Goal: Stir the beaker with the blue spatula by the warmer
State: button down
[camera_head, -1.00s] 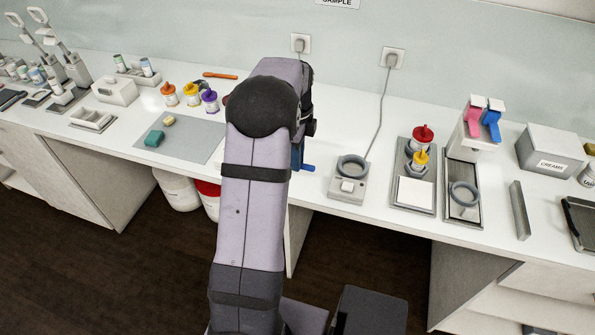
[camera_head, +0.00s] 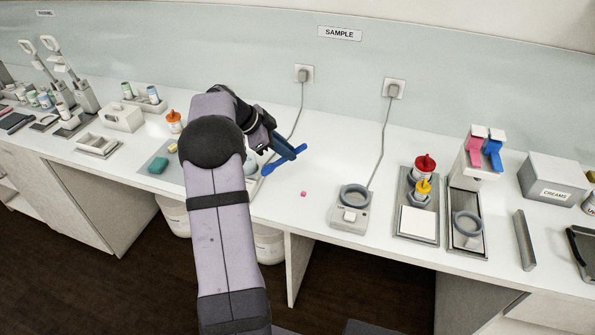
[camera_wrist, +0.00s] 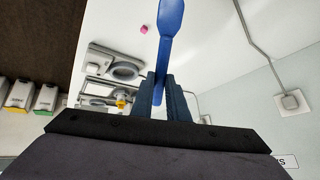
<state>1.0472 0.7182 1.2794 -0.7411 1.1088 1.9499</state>
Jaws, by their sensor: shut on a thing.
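My gripper (camera_head: 272,143) is shut on a blue spatula (camera_head: 287,153), held above the bench left of the centre. In the wrist view the spatula (camera_wrist: 171,22) stands out from between my fingertips (camera_wrist: 160,88), broad end away from me. A small grey device with a ring (camera_head: 354,193) and a cord sits right of my gripper. A pale rounded thing (camera_head: 250,161) is mostly hidden behind my arm; I cannot tell if it is the beaker. A second cord leads toward that spot.
A small pink cube (camera_head: 303,194) lies on the bench. A rack holds a pink spatula (camera_head: 474,151) and another blue one (camera_head: 492,156). Red-capped (camera_head: 424,167) and yellow-capped jars stand on a grey tray (camera_head: 405,232). The bench between my gripper and the ringed device is mostly clear.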

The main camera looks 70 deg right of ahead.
jog(key=w+d+r+n+h, duration=0.3)
jog(key=w+r+h, duration=0.3)
jog(key=w, duration=0.5)
jog(key=shift+w+d+r+n, duration=0.25)
jog(key=shift+w+r+n, duration=0.15)
jog(key=shift+r, duration=0.35)
jog(key=shift+s+f, duration=0.1)
jog(key=shift+f, duration=0.15)
notch_tip(320, 180, down, 8)
jog(key=b, duration=0.6)
jog(key=shift+f, duration=0.1)
jog(key=shift+d+f+b, duration=0.2)
jog(key=shift+d+b, duration=0.1)
jog(key=shift+b, duration=0.75)
jog(key=shift+w+a+b, duration=0.2)
jog(key=shift+w+b, duration=0.05)
jog(key=shift+b, duration=1)
jog(key=shift+a+b, duration=0.1)
jog(key=shift+b, duration=0.3)
